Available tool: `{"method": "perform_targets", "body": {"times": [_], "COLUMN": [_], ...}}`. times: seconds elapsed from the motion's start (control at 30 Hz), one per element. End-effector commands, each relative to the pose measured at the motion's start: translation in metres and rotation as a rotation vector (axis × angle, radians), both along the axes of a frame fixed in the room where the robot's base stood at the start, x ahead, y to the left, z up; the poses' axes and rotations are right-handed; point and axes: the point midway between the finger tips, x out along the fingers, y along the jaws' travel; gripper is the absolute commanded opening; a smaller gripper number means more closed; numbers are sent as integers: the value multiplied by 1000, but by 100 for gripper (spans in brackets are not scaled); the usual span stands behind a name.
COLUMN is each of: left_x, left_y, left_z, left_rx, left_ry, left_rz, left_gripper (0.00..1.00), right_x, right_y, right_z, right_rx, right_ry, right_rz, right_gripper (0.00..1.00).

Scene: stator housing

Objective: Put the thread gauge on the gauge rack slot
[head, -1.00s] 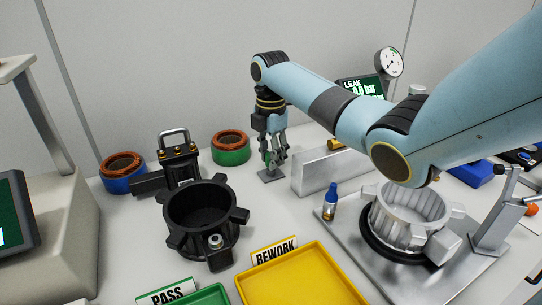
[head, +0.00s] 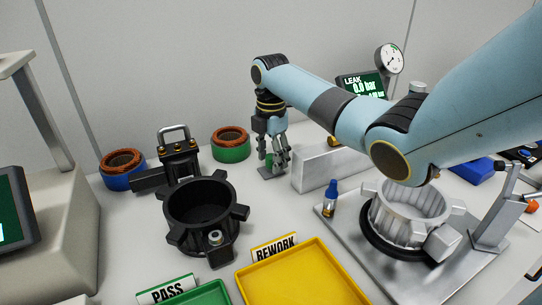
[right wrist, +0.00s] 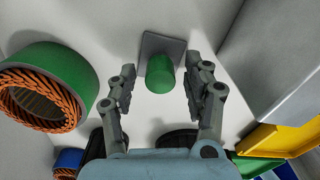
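The thread gauge shows as a green cylinder (right wrist: 160,74) standing on a small dark grey square plate (right wrist: 150,45), which looks like the gauge rack slot. In the head view the green gauge (head: 269,160) is partly covered by my right gripper (head: 277,165). In the right wrist view my right gripper (right wrist: 160,88) is open, its fingers on either side of the gauge with visible gaps. The gauge's lower end and how it sits in the slot are hidden. My left gripper is not in view.
A grey block (head: 325,165) stands close right of the gripper. A green ring with copper windings (head: 231,146) stands to the left. A black housing (head: 200,212), yellow tray (head: 300,290) and silver housing (head: 410,208) are nearer.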

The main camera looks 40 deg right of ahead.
Motion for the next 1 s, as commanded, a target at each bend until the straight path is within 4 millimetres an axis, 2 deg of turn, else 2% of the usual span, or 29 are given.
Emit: {"method": "perform_targets", "body": {"times": [0.23, 0.37, 0.8, 1.0], "left_x": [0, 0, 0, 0], "left_y": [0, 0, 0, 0], "left_z": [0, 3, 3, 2], "left_rx": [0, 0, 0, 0], "left_ry": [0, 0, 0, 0], "left_rz": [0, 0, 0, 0], "left_gripper": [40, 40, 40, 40], "right_x": [0, 1, 1, 1], "right_y": [0, -1, -1, 0], "right_z": [1, 14, 108, 130], "right_rx": [0, -1, -1, 0], "right_ry": [-1, -3, -4, -2], "right_rz": [0, 0, 0, -1], "right_gripper": [51, 51, 51, 51]}}
